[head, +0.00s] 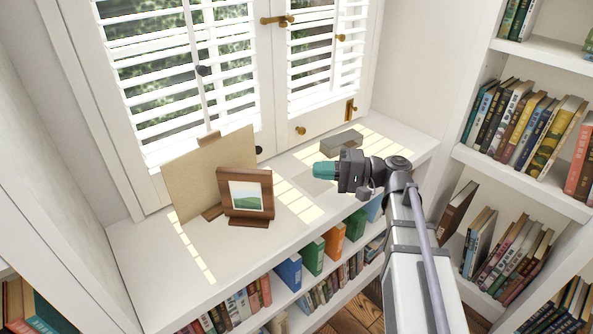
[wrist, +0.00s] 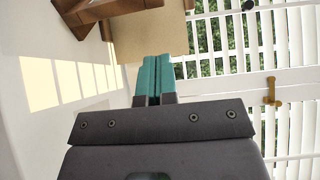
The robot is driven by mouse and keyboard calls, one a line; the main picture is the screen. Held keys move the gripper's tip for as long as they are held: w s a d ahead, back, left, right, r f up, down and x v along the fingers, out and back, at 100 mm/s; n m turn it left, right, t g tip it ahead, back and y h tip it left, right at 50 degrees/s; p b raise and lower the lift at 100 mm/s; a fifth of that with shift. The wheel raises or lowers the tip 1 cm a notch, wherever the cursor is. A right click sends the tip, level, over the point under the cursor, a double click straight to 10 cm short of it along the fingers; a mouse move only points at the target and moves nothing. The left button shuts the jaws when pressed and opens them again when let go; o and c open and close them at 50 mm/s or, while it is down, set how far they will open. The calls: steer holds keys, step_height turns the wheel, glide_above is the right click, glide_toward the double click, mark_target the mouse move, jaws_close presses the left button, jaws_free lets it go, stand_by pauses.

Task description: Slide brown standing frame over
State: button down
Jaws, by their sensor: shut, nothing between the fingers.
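The brown standing frame (head: 244,200) stands upright on the white window ledge, left of centre in the head view, with a small green landscape picture in it. Part of its brown wood (wrist: 86,12) shows at the top left of the wrist view, cut off by the picture's edge. My gripper (head: 318,170) is to the right of the frame, apart from it, above the ledge. Its teal fingers (wrist: 153,62) are together with nothing between them.
A tan board (head: 190,178) leans behind the frame on a wooden stand. A grey box (head: 341,142) lies on the ledge behind my gripper. Louvred shutters (head: 165,95) close off the back. The ledge (head: 145,262) is bare at the left; books fill shelves below and right.

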steer(key=d, duration=0.4)
steer(key=n+g+p, duration=0.2)
steer(key=g+p, duration=0.2)
steer(key=p, duration=0.4)
glide_toward(254, 170)
steer(key=s+r, duration=0.3)
steer(key=r, duration=0.3)
steer(key=s+a+r+n+g+h+p, duration=0.1)
steer(key=s+a+r+g+h+p, duration=0.2)
steer(key=a, duration=0.4)
steer(key=s+a+f+n+t+h+p, duration=0.2)
steer(key=s+a+f+h+p, duration=0.1)
steer(key=s+a+h+p, duration=0.7)
steer(key=w+d+f+m+t+h, duration=0.25)
steer(key=w+d+t+h, duration=0.2)
steer(key=d, duration=0.35)
steer(key=shift+n, duration=0.25)
steer(key=w, duration=0.3)
steer(key=w+f, duration=0.1)
steer(key=w, duration=0.3)
steer(key=w+a+b, duration=0.1)
steer(key=w, duration=0.3)
steer(key=shift+w+a+f, duration=0.1)
steer(key=shift+f, duration=0.3)
steer(key=shift+s+r, duration=0.2)
steer(key=shift+s, duration=0.15)
